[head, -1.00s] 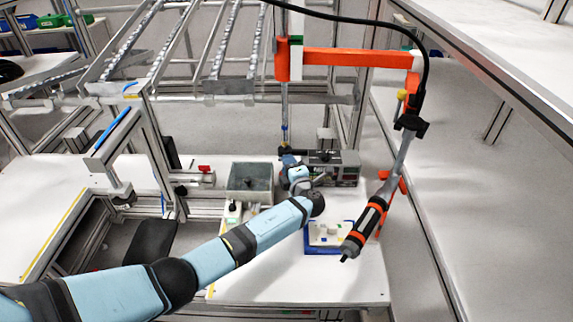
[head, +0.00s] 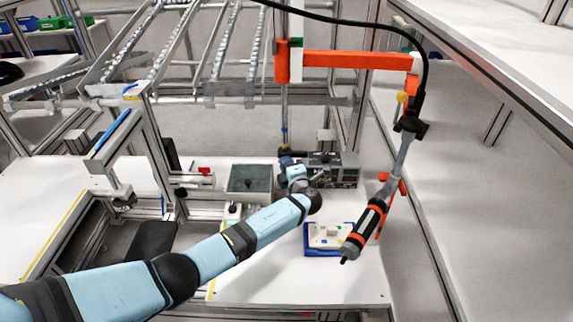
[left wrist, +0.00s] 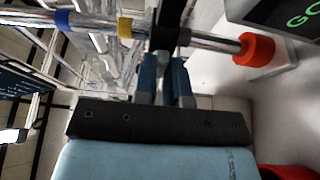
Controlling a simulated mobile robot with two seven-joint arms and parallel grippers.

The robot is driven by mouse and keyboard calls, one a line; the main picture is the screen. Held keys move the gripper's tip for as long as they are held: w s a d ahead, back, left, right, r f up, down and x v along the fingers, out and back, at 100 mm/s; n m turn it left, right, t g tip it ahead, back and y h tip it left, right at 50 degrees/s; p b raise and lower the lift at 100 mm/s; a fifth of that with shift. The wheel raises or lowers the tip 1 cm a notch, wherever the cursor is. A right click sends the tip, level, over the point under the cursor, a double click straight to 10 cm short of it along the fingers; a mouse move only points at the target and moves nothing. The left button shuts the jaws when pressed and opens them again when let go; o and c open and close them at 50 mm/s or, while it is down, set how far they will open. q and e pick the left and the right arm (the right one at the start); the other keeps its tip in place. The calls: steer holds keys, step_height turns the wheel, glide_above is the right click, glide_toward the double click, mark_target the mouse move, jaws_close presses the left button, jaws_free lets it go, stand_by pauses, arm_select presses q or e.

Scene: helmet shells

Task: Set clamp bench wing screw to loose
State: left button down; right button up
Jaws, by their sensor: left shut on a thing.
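The metal post (head: 284,110) stands upright at the back of the bench. In the left wrist view, the post (left wrist: 208,39) runs sideways, with a black clamp (left wrist: 168,38) around it between a yellow band and a red collar. My left gripper (head: 285,161) is at the low part of the post in the head view. In the left wrist view, its two blue-grey fingers (left wrist: 165,72) reach up to the clamp and are shut on a dark part, the clamp's wing screw. The fingers mostly hide the screw, so its turn cannot be read. My right gripper is not in view.
A grey bin (head: 250,180) stands left of my wrist, and a box with a display (head: 337,170) right of it. A blue tray (head: 326,249) lies in front. A screwdriver tool (head: 368,225) hangs from an orange arm (head: 345,59). The front of the bench is clear.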

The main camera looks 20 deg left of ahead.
arm_select(q)
steer(key=m+t+p, duration=0.1)
steer(key=m+p, duration=0.2)
steer(key=m+t+p, duration=0.1)
steer(key=m+p, duration=0.2)
steer(key=m, duration=0.1)
steer(key=shift+a+t, duration=0.1)
steer(key=shift+t, duration=0.3)
steer(key=shift+f, duration=0.1)
steer(key=c, duration=1.2)
jaws_free()
